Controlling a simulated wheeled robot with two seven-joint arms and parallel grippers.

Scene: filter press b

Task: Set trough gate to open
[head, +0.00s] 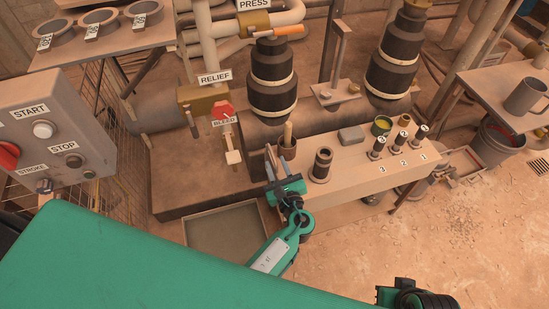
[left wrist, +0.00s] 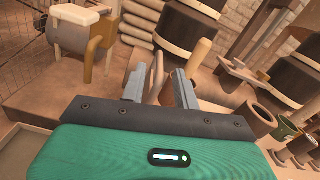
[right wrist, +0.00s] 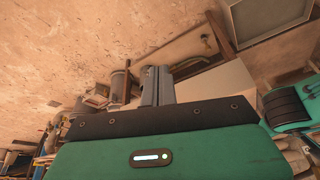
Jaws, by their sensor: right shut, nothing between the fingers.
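No part is labelled as the trough gate. A low tan channel-like fitting (head: 462,167) stands at the right end of the bench in the head view; I cannot tell whether it is the trough or its gate. A shallow tray (head: 228,236) lies on the floor at the left of the bench. My left gripper (head: 277,168) is open and empty beside a dark cup holding an upright wooden handle (head: 288,134), also seen in the left wrist view (left wrist: 201,52). My right gripper (right wrist: 152,84) is shut and empty; its fingertips are not clear in the head view.
The tan bench (head: 350,170) carries a dark open cylinder (head: 322,164), a green-rimmed can (head: 382,125) and plungers numbered 1 to 3. A control box (head: 55,135) stands at left. The floor at right is mostly open.

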